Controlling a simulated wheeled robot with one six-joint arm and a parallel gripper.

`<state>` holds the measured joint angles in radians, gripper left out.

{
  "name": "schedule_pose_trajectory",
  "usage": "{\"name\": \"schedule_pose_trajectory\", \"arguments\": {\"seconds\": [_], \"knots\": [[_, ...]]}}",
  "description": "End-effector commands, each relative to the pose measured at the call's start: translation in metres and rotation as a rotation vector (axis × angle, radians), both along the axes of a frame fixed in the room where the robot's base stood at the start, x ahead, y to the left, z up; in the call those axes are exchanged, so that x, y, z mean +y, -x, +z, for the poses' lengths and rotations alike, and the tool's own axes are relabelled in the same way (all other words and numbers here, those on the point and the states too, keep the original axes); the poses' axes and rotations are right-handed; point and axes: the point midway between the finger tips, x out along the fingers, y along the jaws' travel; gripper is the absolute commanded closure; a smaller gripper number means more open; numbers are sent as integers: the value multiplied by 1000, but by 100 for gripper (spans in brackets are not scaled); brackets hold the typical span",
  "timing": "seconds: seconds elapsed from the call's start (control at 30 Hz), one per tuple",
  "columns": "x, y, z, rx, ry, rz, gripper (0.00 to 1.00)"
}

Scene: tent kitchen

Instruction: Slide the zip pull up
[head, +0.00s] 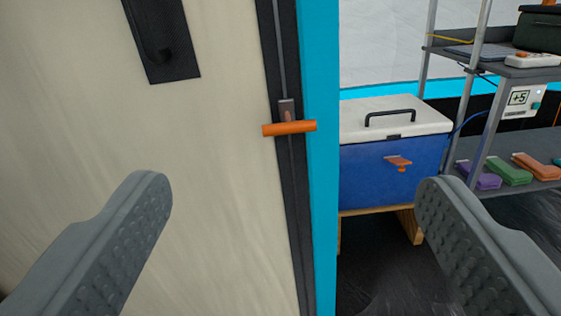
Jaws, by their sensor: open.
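The zip pull (289,128) is an orange bar lying crosswise on a small metal slider (287,108). It sits on the dark zip strip (293,190), which runs up and down the cream tent panel (210,150) beside a bright blue edge. My gripper (293,200) is open and empty, with one grey finger at the lower left and one at the lower right. The pull lies between the fingers in the picture, higher than both tips and apart from them. The top of the zip strip is cut off by the frame.
A blue cooler (385,175) with a white lid stands on a wooden stand at right, behind the blue edge. A metal shelf (500,60) at far right holds several items. A black patch (160,40) with a hook-like piece is on the panel at upper left.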

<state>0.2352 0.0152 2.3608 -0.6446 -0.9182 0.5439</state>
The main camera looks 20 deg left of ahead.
Motion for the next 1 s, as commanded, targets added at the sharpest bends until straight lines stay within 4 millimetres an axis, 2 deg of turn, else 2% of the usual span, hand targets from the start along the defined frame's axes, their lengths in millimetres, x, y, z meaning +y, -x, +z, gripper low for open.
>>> {"name": "schedule_pose_trajectory", "arguments": {"seconds": [0.03, 0.1, 0.3, 0.47, 0.57, 1.0], "knots": [[-2, -5, -15, 10, -14, 16, 18], [-3, -9, -28, 16, -35, 39, 18], [-3, -15, -51, 25, -71, 79, 18], [-1, -21, -54, 26, -76, 86, 18], [3, -31, -53, 26, -76, 86, 18], [29, -103, -53, 25, -75, 86, 18]]}}
